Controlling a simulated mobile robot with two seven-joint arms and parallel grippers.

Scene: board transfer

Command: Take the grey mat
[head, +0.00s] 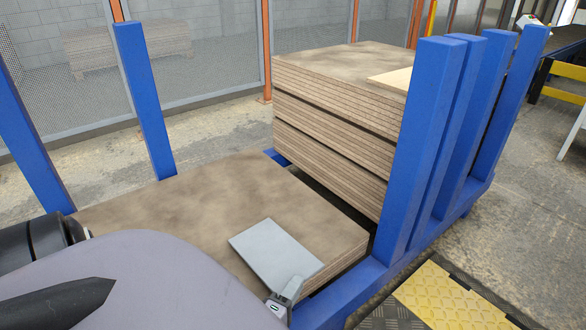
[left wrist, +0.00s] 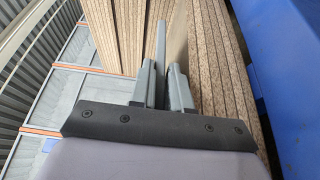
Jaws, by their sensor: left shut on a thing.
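The grey mat (head: 273,250) is a thin flat light-grey rectangle over the front corner of the low brown board stack (head: 190,200). I cannot tell whether it touches the boards or is held just above them. My left gripper (head: 287,287) is shut on the mat's near edge. In the left wrist view the mat (left wrist: 161,45) shows edge-on as a thin grey strip between the fingers of my left gripper (left wrist: 162,82). Part of my left arm hides the near side of the low stack. My right gripper is not in view.
Blue posts (head: 428,140) of the rack stand close on the right; others (head: 146,100) stand at the left. A taller board stack (head: 335,130) is behind, with a pale sheet (head: 393,79) on top. A yellow floor plate (head: 450,296) lies at the lower right.

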